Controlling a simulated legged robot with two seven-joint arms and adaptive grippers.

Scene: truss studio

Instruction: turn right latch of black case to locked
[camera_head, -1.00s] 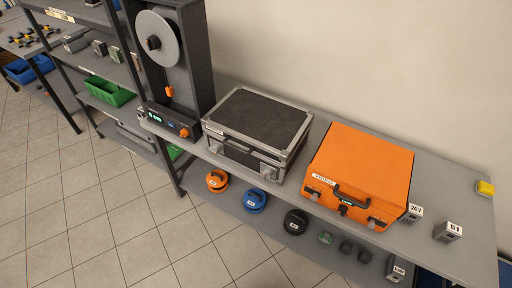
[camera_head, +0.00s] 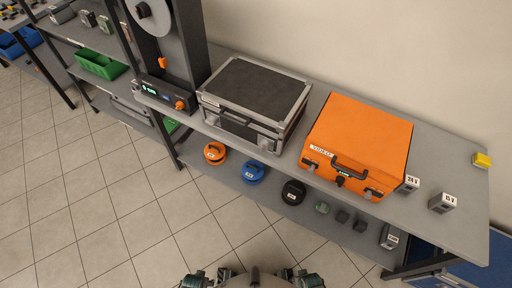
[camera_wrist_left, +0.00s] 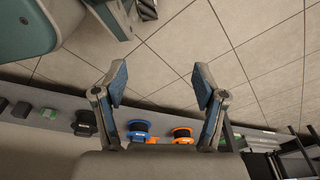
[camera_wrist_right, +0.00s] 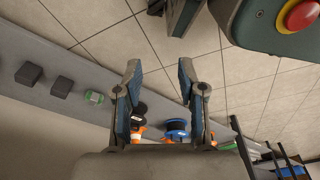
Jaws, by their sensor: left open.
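The black case (camera_head: 255,90) has a dark lid and silver edges. It stands closed on the upper shelf in the head view, its front toward me. The right latch (camera_head: 266,143) is a small silver piece low on its front, near the right corner; its turn is too small to tell. My left gripper (camera_wrist_left: 160,78) is open and empty in the left wrist view, above the floor. My right gripper (camera_wrist_right: 159,70) is open and empty in the right wrist view. Both are well away from the case. Neither wrist view shows the case.
An orange case (camera_head: 358,135) stands right of the black case on the grey shelf (camera_head: 450,232). A dark reel machine (camera_head: 172,60) stands close on its left. Spools, such as a blue one (camera_head: 253,172), sit on the lower shelf. The tiled floor in front is clear.

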